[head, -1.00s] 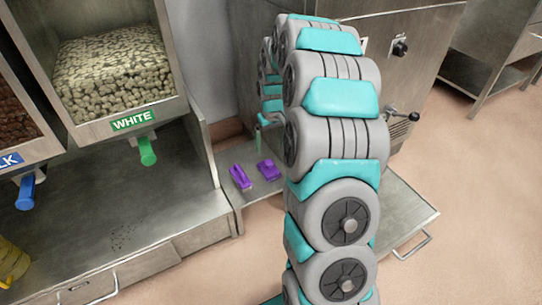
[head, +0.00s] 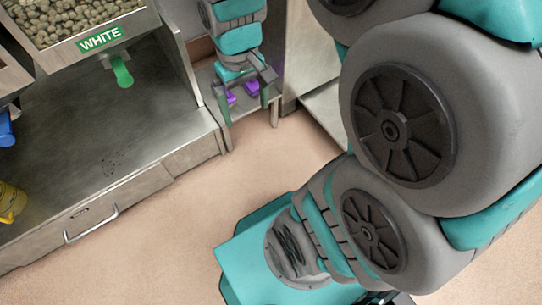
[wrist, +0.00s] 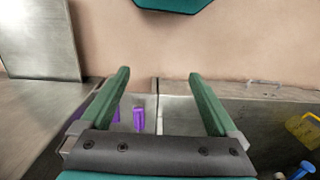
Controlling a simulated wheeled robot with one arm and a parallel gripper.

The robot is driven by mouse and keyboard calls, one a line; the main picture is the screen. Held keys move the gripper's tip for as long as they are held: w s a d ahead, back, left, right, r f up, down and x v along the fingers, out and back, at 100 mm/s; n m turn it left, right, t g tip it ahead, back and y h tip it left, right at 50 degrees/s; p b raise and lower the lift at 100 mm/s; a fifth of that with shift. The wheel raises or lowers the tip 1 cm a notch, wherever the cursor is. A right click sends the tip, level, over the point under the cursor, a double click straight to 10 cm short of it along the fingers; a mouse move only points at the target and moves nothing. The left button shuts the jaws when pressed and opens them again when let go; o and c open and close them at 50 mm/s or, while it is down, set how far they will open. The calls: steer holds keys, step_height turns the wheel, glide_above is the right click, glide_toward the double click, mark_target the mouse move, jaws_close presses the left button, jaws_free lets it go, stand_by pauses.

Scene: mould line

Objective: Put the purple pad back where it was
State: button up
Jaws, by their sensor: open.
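Two purple pads lie on a small low grey metal shelf (wrist: 174,115) beside the counter. In the head view one pad (head: 231,98) is at the left and the other (head: 252,87) is at the right, partly behind my gripper's fingers. In the wrist view one pad (wrist: 139,119) shows between the fingers, close to the left one. The other pad (wrist: 117,119) is mostly hidden by the left finger. My gripper (head: 246,106) is open and empty, pointing down at the shelf. Its green fingers also show in the wrist view (wrist: 160,74).
A steel counter (head: 150,130) stands left of the shelf, with a dispenser labelled WHITE (head: 100,38) and its green spout (head: 122,72) above it. A yellow container (head: 12,202) is at the far left. A steel cabinet (head: 299,50) stands right of the shelf.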

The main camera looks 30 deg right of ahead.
steer(key=s+a+g, duration=0.1)
steer(key=s+a, duration=0.1)
steer(key=s, duration=1.1)
steer(key=shift+s, duration=0.3)
